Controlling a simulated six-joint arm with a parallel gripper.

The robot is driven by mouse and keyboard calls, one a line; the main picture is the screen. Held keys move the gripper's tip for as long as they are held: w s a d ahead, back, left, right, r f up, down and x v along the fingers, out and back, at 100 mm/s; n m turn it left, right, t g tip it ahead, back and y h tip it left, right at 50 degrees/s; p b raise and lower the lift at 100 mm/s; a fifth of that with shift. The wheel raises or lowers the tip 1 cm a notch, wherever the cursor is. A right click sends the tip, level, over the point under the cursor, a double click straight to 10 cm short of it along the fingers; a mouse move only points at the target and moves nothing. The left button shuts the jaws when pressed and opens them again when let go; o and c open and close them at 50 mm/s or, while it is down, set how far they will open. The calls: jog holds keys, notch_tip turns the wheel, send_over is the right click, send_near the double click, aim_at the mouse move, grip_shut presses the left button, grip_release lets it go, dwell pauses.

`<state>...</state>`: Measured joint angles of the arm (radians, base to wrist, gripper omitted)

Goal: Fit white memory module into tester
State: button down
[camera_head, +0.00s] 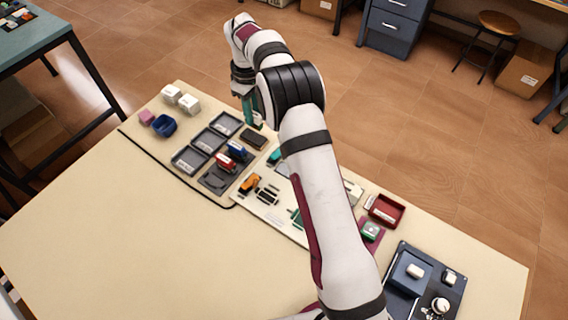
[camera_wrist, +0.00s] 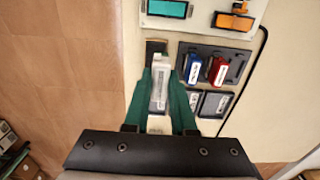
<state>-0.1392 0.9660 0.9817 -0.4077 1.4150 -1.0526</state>
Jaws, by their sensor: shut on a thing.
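My gripper (camera_wrist: 160,88) has green fingers shut on a white module (camera_wrist: 160,76), which stands between the fingertips in the wrist view. In the head view my gripper (camera_head: 253,112) hangs over the far edge of the table, and the module is not clear there. A dark brown slot-like block (camera_head: 253,139) lies just in front of it; it also shows in the wrist view (camera_wrist: 155,46), partly behind the module. I cannot tell for certain which fixture is the tester. A pale board (camera_head: 265,212) holds teal and orange pieces and dark slots, partly hidden by my arm.
Grey trays (camera_head: 210,140) and a dark holder with a blue module (camera_wrist: 195,70) and a red module (camera_wrist: 217,70) lie beside my gripper. White blocks (camera_head: 188,103) and a blue cup (camera_head: 164,126) stand far left. A dark knob panel (camera_head: 408,300) is at right. The front left table is clear.

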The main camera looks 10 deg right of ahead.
jog(key=s, duration=1.7)
jog(key=shift+s+d+f, duration=0.1)
jog(key=shift+s+f, duration=0.1)
jog(key=shift+f, duration=1.45)
jog(key=shift+s+d+f, duration=0.1)
jog(key=shift+s+f, duration=0.05)
jog(key=shift+f, duration=1.45)
jog(key=shift+f, duration=0.65)
jog(key=shift+c, duration=1.3)
grip_release()
jog(key=shift+r, duration=0.1)
notch_tip(320, 180, up, 7)
jog(key=shift+r, duration=0.2)
